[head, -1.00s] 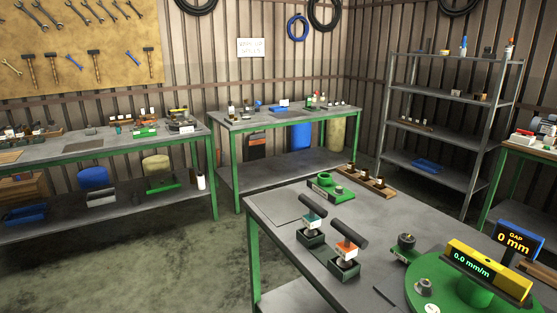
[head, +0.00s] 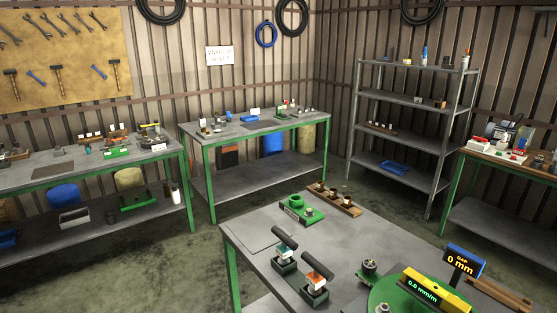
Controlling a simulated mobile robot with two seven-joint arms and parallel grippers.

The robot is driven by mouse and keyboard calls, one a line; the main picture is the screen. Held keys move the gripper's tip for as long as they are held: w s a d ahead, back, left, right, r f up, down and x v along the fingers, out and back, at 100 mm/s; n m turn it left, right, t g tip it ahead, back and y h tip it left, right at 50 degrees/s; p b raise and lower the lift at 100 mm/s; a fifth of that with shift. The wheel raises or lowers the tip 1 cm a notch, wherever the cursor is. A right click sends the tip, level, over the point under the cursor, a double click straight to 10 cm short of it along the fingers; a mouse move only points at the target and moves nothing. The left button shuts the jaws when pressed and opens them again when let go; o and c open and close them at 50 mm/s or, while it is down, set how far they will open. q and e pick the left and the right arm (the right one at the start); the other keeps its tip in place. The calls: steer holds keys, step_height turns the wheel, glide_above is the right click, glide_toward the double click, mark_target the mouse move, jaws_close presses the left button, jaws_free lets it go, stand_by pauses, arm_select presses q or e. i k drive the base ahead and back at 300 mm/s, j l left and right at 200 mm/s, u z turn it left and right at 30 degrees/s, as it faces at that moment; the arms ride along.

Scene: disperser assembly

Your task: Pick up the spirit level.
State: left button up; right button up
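The spirit level (head: 437,289) is a yellow bar with a dark face reading 0.0 mm/m. It lies at the bottom right of the head view, on top of a round green part (head: 385,293) on the near table. The frame's lower edge cuts off much of the green part. Neither of my grippers shows in the head view, and nothing is seen holding the level.
A blue sign (head: 466,261) reading GAP 0 mm stands just behind the level. On the near table (head: 345,240) are two stamp-like tools (head: 285,250) (head: 317,283), a green block (head: 300,210) and a wooden rack (head: 335,200). Other benches and a shelf stand along the walls.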

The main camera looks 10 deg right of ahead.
mark_target(441, 298)
steer(key=z, duration=1.3)
